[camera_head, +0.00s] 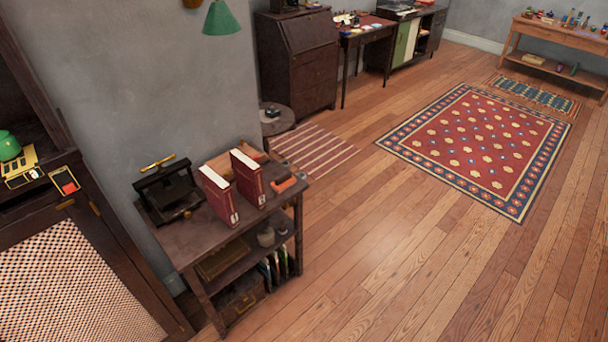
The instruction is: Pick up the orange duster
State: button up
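A small orange object (284,184), which looks like the orange duster, lies at the right edge of the top of a dark wooden shelf table (193,243). It is too small to make out in detail. It is just right of an upright dark red book (248,178). My gripper is not in view.
Another red book (218,195) and a black press-like device (168,190) stand on the same tabletop. A dark cabinet (75,240) is at the left. Wooden floor (380,270) is clear to the right, with a patterned red rug (480,145) beyond.

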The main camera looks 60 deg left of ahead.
aim_at(286, 180)
jog(key=u, duration=0.05)
jog(key=i, duration=2.95)
jog(key=u, duration=2.2)
